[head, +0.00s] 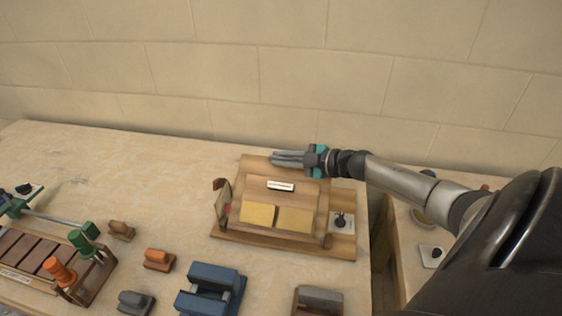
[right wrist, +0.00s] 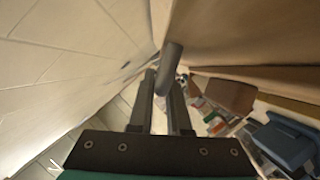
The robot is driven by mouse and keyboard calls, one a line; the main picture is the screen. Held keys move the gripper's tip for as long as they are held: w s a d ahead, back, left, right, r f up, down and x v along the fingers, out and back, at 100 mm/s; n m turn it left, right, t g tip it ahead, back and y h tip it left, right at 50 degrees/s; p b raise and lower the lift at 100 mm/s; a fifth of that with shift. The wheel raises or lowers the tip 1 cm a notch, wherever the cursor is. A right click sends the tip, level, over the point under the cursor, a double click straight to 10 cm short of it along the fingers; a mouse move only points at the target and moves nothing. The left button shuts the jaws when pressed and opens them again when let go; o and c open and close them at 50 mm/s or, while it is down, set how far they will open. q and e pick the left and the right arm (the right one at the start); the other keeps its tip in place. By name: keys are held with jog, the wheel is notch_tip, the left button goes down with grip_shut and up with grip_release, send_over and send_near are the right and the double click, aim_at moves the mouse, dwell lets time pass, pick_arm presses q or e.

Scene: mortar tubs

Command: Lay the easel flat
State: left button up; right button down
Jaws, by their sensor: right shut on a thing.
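The easel (head: 311,187) is a wooden board with two yellow panels and a white label, on a wider wooden base (head: 265,246). The board looks raised and tilted, with its far edge up. My right gripper (head: 275,159) is at the far edge of the board, reaching in from the right. In the right wrist view, its fingers (right wrist: 166,75) are shut on a grey rounded peg (right wrist: 172,55) beside the wooden surface of the easel (right wrist: 245,30). How the peg joins the board is hidden. My left gripper is not in view.
A blue block-shaped thing (head: 211,290) and small orange (head: 159,260) and grey (head: 135,302) blocks lie in front. A rack with green and orange knobs (head: 84,236) stands left. A stone wall (head: 200,70) runs behind.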

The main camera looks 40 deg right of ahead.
jog(key=d+f+b, duration=0.1)
jog(key=w+d+f+m+b, duration=0.1)
jog(key=shift+w+f+m+g+b, duration=0.25)
jog(key=shift+f+m+g+b, duration=0.05)
jog(key=shift+b, duration=0.1)
jog(key=f+b, duration=0.1)
jog(key=w+d+f+m+b, duration=0.1)
jog(key=f+b, duration=0.1)
jog(key=f+m+g+y+b, duration=0.1)
jog(key=b, duration=0.1)
jog(key=shift+w+d+f, duration=0.15)
jog(key=shift+w+d, duration=0.1)
jog(key=shift+d, duration=0.15)
jog(key=shift+w+d+f+y+b, duration=0.1)
jog(key=shift+d+f+y+b, duration=0.15)
jog(key=shift+f+b, duration=0.6)
jog(key=shift+w+d+f+b, duration=0.15)
jog(key=shift+f+b, duration=0.55)
jog(key=shift+b, duration=0.5)
jog(key=shift+f, duration=0.2)
jog(key=c, duration=1.1)
grip_release()
jog(key=shift+f+g, duration=0.1)
jog(key=shift+g, duration=0.2)
jog(key=shift+o, duration=1.1)
